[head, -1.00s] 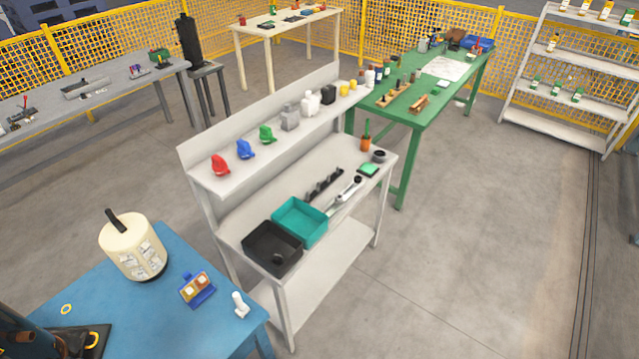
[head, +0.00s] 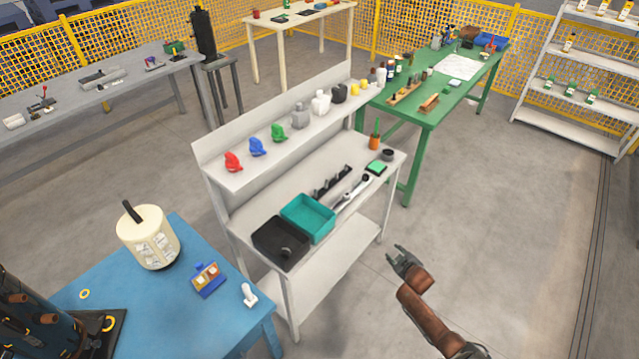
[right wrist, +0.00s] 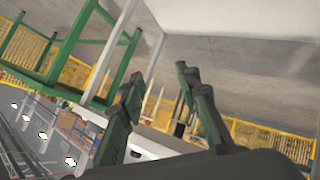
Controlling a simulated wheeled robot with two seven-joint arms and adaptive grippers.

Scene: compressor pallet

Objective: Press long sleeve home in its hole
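My right gripper (head: 394,256) is over bare floor to the right of the white workbench, at the end of its brown arm. It is empty. In the right wrist view its fingers (right wrist: 165,92) stand apart with nothing between them. A dark machine (head: 40,310) with brown round stubs stands on a dark base at the lower left, cut off by the frame edge. I cannot tell whether one of the stubs is the long sleeve, and I cannot make out its hole. My left gripper is not in view.
The white workbench (head: 350,225) holds two bins. Floor at the right is clear.

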